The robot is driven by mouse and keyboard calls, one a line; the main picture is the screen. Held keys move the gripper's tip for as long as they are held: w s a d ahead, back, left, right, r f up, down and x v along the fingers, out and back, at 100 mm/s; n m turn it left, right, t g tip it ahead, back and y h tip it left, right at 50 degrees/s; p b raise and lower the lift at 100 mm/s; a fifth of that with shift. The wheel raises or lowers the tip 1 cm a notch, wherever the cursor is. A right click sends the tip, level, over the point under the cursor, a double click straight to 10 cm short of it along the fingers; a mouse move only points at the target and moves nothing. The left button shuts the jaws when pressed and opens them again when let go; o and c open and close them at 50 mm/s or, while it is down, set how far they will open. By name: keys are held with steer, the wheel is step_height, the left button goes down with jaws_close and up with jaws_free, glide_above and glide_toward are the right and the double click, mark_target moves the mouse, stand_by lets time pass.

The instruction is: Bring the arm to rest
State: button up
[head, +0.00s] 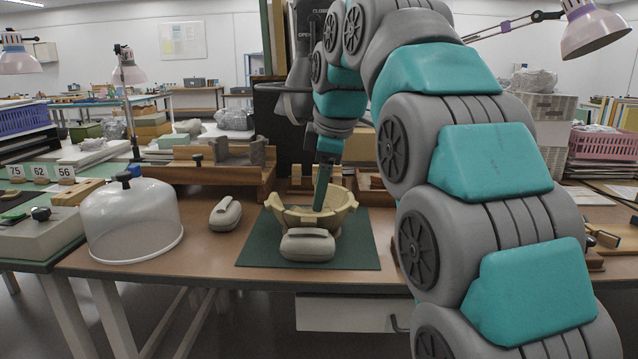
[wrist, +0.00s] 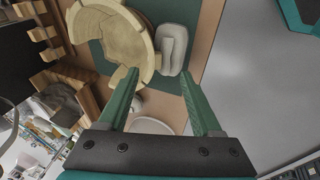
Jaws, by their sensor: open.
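My gripper (head: 322,208) hangs with its fingers pointing down, in front of or over the bowl in the head view. The wrist view shows its two green fingers (wrist: 160,74) spread apart with nothing held between them. The beige bowl (head: 342,204) sits on a dark green mat (head: 362,250). It also shows in the wrist view (wrist: 112,35), where the left fingertip overlaps its rim; I cannot tell whether they touch. My arm comes in from the right of the head view and hides part of the table.
A grey-beige bag (head: 307,245) lies against the bowl's front, and another (head: 226,214) lies left of the mat. A clear dome (head: 131,222) stands at the table's left. A wooden rack (head: 200,178) stands behind. The tabletop between dome and mat is partly free.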

steer(key=s+d+f+m+g, duration=0.2)
steer(key=s+d+f+m, duration=0.3)
steer(key=s+f, duration=0.5)
steer(key=s+d+f+m+g+h, duration=0.1)
steer(key=s+d+f+m+g, duration=0.1)
steer(key=s+d+f+m, duration=0.3)
steer(key=s+d+f+m+g, duration=0.1)
steer(key=s+d+f+m, duration=0.4)
steer(key=s+f, duration=0.9)
steer(key=s+m, duration=0.2)
steer(key=s, duration=0.6)
steer(key=shift+s+d+f+g+h, duration=0.15)
steer(key=shift+s+f+g+h, duration=0.15)
steer(key=shift+s+g+h, duration=0.1)
steer(key=shift+w, duration=0.1)
